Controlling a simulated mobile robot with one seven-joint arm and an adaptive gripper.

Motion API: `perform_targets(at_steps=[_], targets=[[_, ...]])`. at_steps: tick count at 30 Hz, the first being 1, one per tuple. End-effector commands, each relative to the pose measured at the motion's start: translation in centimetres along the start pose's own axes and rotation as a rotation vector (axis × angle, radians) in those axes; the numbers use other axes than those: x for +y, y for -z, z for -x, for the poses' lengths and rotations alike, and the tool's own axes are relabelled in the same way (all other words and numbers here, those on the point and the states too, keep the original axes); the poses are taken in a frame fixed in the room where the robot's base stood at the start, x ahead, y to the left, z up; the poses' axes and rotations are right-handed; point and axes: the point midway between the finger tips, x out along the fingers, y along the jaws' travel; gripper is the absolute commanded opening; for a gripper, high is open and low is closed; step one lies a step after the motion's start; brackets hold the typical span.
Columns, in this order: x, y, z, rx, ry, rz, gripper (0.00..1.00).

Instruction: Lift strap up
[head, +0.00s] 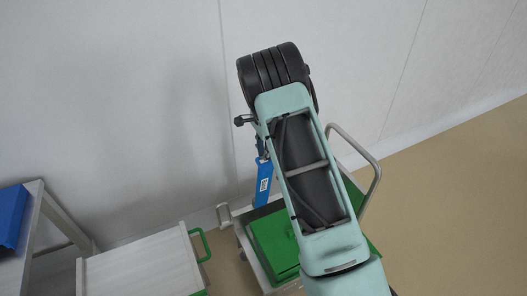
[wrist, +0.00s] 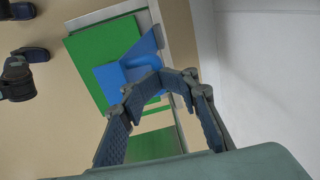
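The bright blue strap (head: 264,184) with a white label stands tall beside my arm in the head view, just above the green box. In the wrist view the blue strap (wrist: 112,82) shows as folded, angled pieces over a green surface, reaching up to my fingertips. My gripper (wrist: 162,77) has its two fingers bent inward, with the tips close together at the strap. It looks shut on the strap, though the contact is partly hidden behind the fingertips. In the head view my arm hides most of my gripper.
The green box (head: 272,246) sits in a grey frame, with a bent metal handle (head: 375,176) to the right. A pale table (head: 140,262) with a green handle (head: 204,246) stands left. A blue bin (head: 12,218) is at the far left. The white wall (head: 130,90) is close behind.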

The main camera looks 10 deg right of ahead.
Motion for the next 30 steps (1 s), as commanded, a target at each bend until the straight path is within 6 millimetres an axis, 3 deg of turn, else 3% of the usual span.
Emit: perform_targets(at_steps=[1,11,30], targets=[[1.1,-0.6,-1.6,-0.010,-0.028,0.001,0.26],[1.0,-0.6,-1.4,-0.011,-0.028,0.000,0.27],[-3.3,-0.3,0.3,-0.008,-0.021,0.000,0.27]])
